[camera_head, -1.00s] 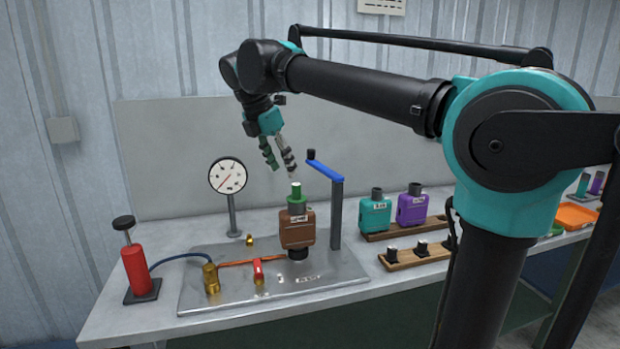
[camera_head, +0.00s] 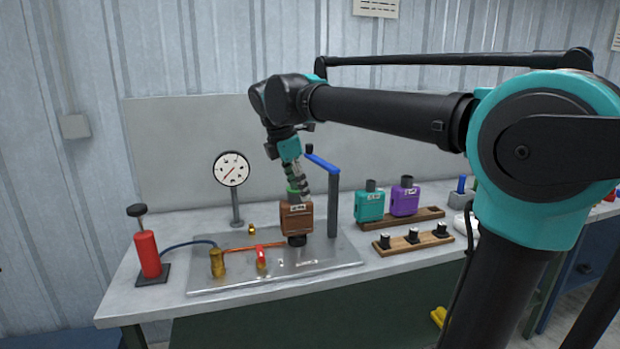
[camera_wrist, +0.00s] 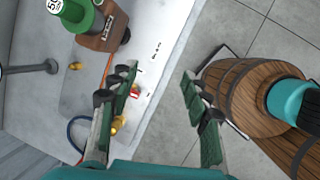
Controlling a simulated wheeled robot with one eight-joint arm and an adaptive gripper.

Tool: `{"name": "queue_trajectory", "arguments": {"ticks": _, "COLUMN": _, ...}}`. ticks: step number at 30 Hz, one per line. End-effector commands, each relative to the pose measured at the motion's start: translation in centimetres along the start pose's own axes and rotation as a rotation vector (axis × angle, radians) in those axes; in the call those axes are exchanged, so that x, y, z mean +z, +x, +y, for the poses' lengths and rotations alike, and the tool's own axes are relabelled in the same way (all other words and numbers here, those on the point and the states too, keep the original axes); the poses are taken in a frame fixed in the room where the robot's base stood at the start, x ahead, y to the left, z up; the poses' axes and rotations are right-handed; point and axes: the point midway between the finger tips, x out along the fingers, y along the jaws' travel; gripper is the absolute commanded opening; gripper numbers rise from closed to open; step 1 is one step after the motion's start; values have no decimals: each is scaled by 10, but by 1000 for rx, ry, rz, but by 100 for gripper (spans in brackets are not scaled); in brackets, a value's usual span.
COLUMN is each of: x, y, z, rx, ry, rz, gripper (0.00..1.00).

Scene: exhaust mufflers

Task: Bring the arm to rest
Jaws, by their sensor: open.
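My gripper (camera_head: 304,198) is open and empty, with its fingers pointing down at the top of the brown muffler (camera_head: 297,219). In the head view the fingers overlap the green plug (camera_head: 291,196) on that muffler; I cannot tell the gap in depth. In the wrist view the two green-padded fingers (camera_wrist: 160,85) are spread wide with nothing between them. There the brown muffler (camera_wrist: 97,40) and green plug (camera_wrist: 78,16) lie off to the upper left, apart from the fingers. My arm reaches in from the right, bent down at the wrist.
A post with a blue handle (camera_head: 322,163) stands close right of my gripper. A dial gauge (camera_head: 232,170) and red pump (camera_head: 148,255) stand left. Teal (camera_head: 370,206) and purple (camera_head: 405,200) mufflers sit on a wooden rack at right.

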Motion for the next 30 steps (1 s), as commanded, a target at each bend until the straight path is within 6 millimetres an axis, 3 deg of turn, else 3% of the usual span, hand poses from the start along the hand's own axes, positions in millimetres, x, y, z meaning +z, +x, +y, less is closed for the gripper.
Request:
{"name": "queue_trajectory", "arguments": {"ticks": 8, "x": 27, "y": 87, "z": -45, "rx": 2, "ry": 448, "rz": 61, "gripper": 48}}
{"name": "queue_trajectory", "arguments": {"ticks": 11, "x": 38, "y": 134, "z": -79, "rx": 0, "ry": 707, "rz": 94, "gripper": 48}}
{"name": "queue_trajectory", "arguments": {"ticks": 15, "x": 47, "y": 202, "z": -142, "rx": -4, "ry": 1135, "rz": 149, "gripper": 48}}
{"name": "queue_trajectory", "arguments": {"ticks": 19, "x": 44, "y": 253, "z": -204, "rx": -11, "ry": 1517, "rz": 202, "gripper": 48}}
{"name": "queue_trajectory", "arguments": {"ticks": 24, "x": 31, "y": 294, "z": -266, "rx": -21, "ry": 1893, "rz": 257, "gripper": 48}}
{"name": "queue_trajectory", "arguments": {"ticks": 30, "x": 21, "y": 309, "z": -293, "rx": -27, "ry": 2071, "rz": 288, "gripper": 48}}
